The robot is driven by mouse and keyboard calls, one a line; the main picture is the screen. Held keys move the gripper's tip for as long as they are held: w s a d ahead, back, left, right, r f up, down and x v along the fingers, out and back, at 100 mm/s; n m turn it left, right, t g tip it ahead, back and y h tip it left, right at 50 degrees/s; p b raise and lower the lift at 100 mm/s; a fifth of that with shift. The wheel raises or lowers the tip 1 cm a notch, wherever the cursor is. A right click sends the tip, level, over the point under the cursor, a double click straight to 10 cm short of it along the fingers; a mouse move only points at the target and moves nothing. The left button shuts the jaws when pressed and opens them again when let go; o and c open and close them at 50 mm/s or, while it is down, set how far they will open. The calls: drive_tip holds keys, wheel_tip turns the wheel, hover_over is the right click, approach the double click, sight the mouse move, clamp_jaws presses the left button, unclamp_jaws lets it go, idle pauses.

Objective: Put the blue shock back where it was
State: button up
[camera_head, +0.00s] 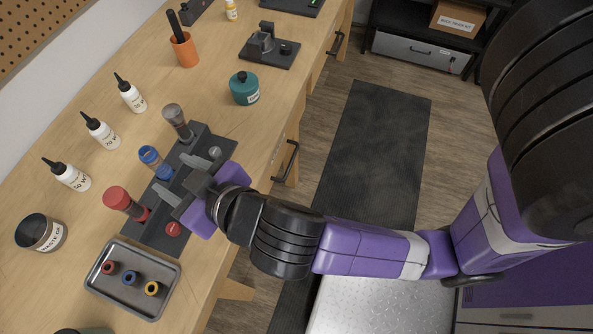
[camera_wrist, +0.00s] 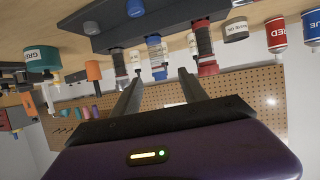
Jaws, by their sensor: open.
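The blue shock (camera_head: 152,158) stands in the black rack (camera_head: 142,234), between a grey-capped shock (camera_head: 175,117) and a red shock (camera_head: 122,200). In the wrist view, which is upside down, the blue shock (camera_wrist: 157,58) lies between the lines of my two fingers, with the dark shock (camera_wrist: 118,62) and the red shock (camera_wrist: 205,45) on either side. My gripper (camera_head: 171,171) is open, its fingers straddling the blue shock's line at the rack. It also shows open in the wrist view (camera_wrist: 160,74). I cannot tell whether the fingers touch the shock. My gripper hides part of the rack.
A metal tray (camera_head: 94,286) with red, blue and yellow small parts sits beside the rack. White bottles (camera_head: 72,176) and a dark jar (camera_head: 42,233) stand on the left. A teal jar (camera_head: 244,89) and an orange cup (camera_head: 184,49) stand farther back. The bench edge lies under my arm.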

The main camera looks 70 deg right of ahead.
drive_tip(key=s+f+n, duration=0.1)
drive_tip(key=s+f, duration=0.1)
drive_tip(key=s+f+y, duration=0.1)
drive_tip(key=s, duration=0.1)
drive_tip(key=s+f+n+y, duration=0.1)
drive_tip(key=s+f, duration=0.1)
drive_tip(key=shift+s+a+f+n, duration=0.1)
drive_tip(key=shift+s+f+n, duration=0.2)
drive_tip(key=shift+s, duration=0.1)
drive_tip(key=s+d+r+t, duration=0.1)
drive_tip(key=s, duration=0.7)
drive_tip(key=s+d+r+y, duration=0.1)
drive_tip(key=s, duration=0.7)
drive_tip(key=shift+s+d+t, duration=0.2)
drive_tip(key=shift+d+t, duration=0.05)
drive_tip(key=shift+t, duration=0.15)
